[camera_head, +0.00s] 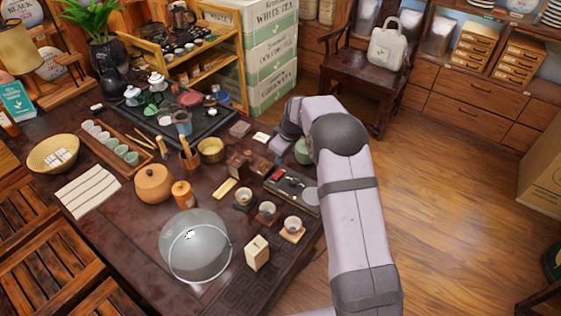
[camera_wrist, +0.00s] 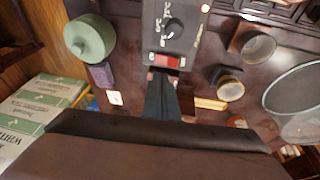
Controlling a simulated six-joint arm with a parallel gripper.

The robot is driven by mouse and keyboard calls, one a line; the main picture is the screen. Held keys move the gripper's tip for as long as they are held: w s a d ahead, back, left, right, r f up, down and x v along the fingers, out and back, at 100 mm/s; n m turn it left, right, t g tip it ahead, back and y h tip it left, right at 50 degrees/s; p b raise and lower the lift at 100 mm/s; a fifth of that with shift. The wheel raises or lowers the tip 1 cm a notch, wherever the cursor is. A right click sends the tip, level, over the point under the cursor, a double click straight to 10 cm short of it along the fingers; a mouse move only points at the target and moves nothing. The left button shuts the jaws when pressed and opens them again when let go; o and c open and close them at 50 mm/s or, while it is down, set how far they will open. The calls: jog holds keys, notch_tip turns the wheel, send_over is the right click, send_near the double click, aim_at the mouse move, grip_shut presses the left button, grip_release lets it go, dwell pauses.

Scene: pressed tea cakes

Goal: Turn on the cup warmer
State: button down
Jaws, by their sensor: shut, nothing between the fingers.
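The cup warmer (camera_head: 294,188) is a dark flat box with a round grey plate at its right, near the table's right edge. In the head view I cannot make out the fingers beside my arm.
A green round tin (camera_wrist: 90,38) stands beside the warmer. Small cups (camera_head: 266,209) on coasters stand in front of it. A glass dome (camera_head: 195,247) and a pale box (camera_head: 257,253) are nearer the front. Stacked tea boxes (camera_head: 270,60) stand behind the table.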

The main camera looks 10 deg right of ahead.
jog(key=d+r+b, duration=0.2)
jog(key=d+r, duration=0.1)
jog(key=r, duration=0.5)
jog(key=shift+s+r, duration=0.3)
jog(key=shift+s, duration=0.1)
jog(key=s+f+m+g, duration=0.1)
jog(key=s+m, duration=0.2)
jog(key=s, duration=0.9)
jog(key=s+a+f+m+g+h+p, duration=0.1)
jog(key=s+f+m, duration=0.15)
jog(key=s, duration=0.95)
jog(key=s+f+m+g, duration=0.1)
jog(key=s+m, duration=0.2)
jog(key=s, duration=1)
notch_tip(320, 180, down, 39)
jog(key=b, duration=3.9)
jog(key=shift+w+f+b, duration=0.15)
jog(key=shift+w+b, duration=0.05)
jog(key=shift+b, duration=0.2)
jog(key=shift+a, duration=0.1)
